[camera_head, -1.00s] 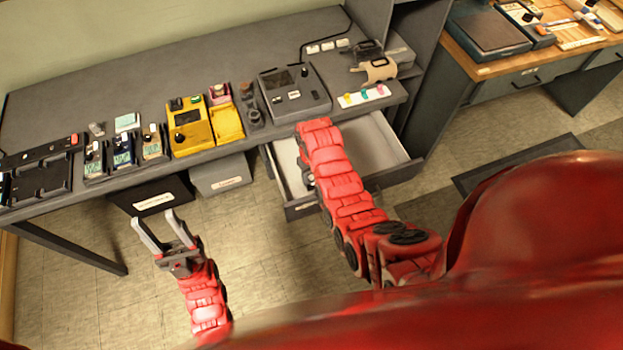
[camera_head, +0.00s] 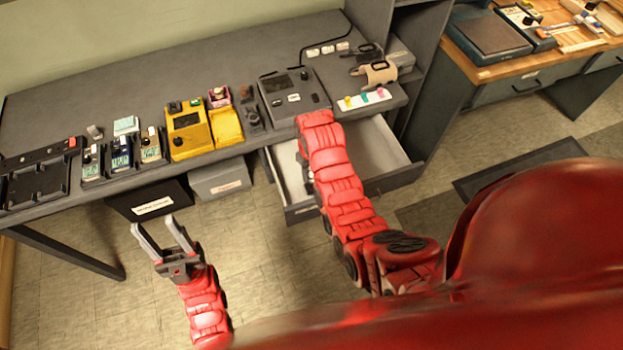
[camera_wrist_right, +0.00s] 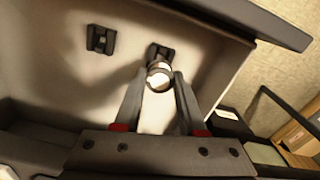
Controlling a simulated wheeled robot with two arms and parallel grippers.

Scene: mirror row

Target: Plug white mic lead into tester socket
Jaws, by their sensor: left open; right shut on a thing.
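My right gripper (camera_wrist_right: 160,84) is down in the open drawer and shut on a short round white-and-silver piece, seemingly the white mic lead's plug (camera_wrist_right: 159,73). The plug's end faces the wrist camera, beside a dark holder (camera_wrist_right: 161,52) in the drawer. I cannot tell whether it is still in that holder. In the head view my right arm hides this gripper and the plug. A grey box with a dark screen, likely the tester (camera_head: 294,97), stands on the bench above the drawer; its socket cannot be made out. My left gripper (camera_head: 158,233) is open and empty over the floor.
The open drawer (camera_head: 398,157) has pale inside walls, and a second dark holder (camera_wrist_right: 101,40) is empty. Yellow devices (camera_head: 188,131), small boards and a black rack (camera_head: 40,180) line the bench's front. A coloured-tab strip (camera_head: 364,99) lies right of the tester.

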